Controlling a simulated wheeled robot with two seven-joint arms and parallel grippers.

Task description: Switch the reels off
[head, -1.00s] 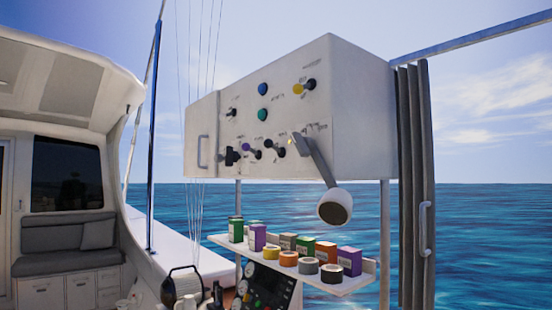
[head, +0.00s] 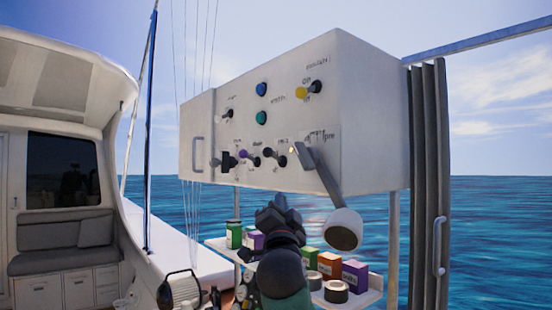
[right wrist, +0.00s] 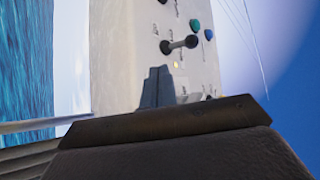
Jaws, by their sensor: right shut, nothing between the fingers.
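A white control panel box (head: 340,150) carries the switches; its small labels are mostly too blurred to read. My left gripper is out of view.
A shelf (head: 362,298) with small boxes and tape rolls sits under the panel, partly hidden by my right arm. A grey folded curtain (head: 428,180) hangs at the right. A cabin with a grey sofa (head: 60,238) is at the left. Open sea lies behind.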

